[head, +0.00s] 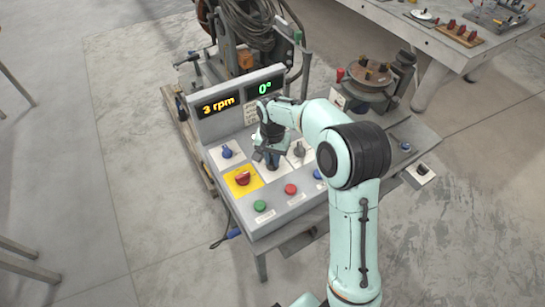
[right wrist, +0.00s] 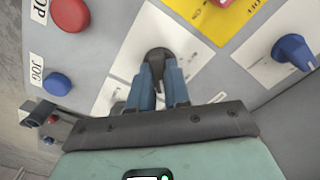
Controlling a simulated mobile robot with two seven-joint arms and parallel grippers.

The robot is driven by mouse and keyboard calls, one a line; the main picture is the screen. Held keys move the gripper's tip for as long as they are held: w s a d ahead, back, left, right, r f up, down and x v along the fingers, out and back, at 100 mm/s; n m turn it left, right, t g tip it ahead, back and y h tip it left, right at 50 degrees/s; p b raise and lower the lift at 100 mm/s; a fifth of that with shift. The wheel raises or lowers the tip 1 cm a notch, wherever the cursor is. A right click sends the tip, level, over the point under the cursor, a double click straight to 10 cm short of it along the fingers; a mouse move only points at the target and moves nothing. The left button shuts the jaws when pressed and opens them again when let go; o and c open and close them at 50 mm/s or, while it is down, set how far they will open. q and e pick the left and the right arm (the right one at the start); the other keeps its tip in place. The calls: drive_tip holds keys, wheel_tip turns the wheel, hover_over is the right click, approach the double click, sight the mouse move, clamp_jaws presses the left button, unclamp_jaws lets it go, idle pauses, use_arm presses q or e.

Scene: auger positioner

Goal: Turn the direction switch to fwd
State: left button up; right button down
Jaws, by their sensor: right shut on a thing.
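The control panel (head: 225,130) has several knobs and buttons on its sloping face. My right gripper (head: 271,163) reaches down to the middle of that face. In the right wrist view its two blue-grey fingers (right wrist: 164,82) are shut on a dark round switch knob (right wrist: 158,54) on a white plate (right wrist: 135,48). I take this knob to be the direction switch; its markings are mostly hidden by the fingers, so I cannot tell its setting. In the head view the gripper hides the knob. My left gripper is not in view.
A blue knob (head: 227,152), a red knob (head: 243,178) on a yellow plate and a grey knob (head: 299,149) surround the gripper. Green (head: 260,205), red (head: 290,188) and blue (head: 318,174) buttons line the front. Displays read 3 rpm (head: 218,104) and 0° (head: 265,87).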

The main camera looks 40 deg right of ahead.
sight(272, 160)
drive_tip(key=c, duration=1.1)
unclamp_jaws()
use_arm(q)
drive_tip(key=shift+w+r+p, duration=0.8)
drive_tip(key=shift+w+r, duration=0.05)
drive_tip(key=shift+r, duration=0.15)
use_arm(e)
wheel_tip(272, 160, up, 13)
drive_tip(key=shift+r, duration=0.2)
